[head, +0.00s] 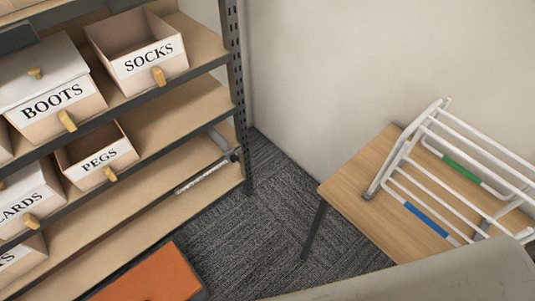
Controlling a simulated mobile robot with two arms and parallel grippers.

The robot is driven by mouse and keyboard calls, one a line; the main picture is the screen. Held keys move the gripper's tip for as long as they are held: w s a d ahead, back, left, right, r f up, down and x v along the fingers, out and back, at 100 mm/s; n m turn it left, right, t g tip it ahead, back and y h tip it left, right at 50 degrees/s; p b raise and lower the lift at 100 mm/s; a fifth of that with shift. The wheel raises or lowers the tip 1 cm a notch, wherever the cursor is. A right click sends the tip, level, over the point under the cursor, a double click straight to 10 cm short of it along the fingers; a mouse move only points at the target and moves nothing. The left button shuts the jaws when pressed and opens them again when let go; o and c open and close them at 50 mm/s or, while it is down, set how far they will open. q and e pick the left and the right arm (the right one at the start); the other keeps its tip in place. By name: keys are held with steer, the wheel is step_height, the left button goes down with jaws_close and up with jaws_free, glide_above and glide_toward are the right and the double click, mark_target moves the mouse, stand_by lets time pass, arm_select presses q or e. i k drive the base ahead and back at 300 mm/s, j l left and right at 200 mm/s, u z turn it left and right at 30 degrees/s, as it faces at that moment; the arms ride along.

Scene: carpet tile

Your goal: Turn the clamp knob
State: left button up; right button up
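A metal bar-like thing (203,176) lies along the front of a lower shelf, near the shelf's right post. A small dark piece (234,155) sits at its right end, close to the post. It may be a clamp and its knob, but both are too small to tell. Neither of my grippers shows in the head view.
The shelf unit (237,95) at left holds boxes marked BOOTS (58,103), SOCKS (135,65) and PEGS (90,174). A wooden table (350,185) with a white rack (412,150) stands at right. An orange-topped thing (155,278) is at the bottom. Carpet (265,225) between is clear.

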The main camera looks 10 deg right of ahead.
mark_target(233, 158)
steer(key=i+j+u, duration=0.15)
steer(key=u, duration=0.25)
steer(key=i+j+u, duration=0.15)
steer(key=u, duration=0.3)
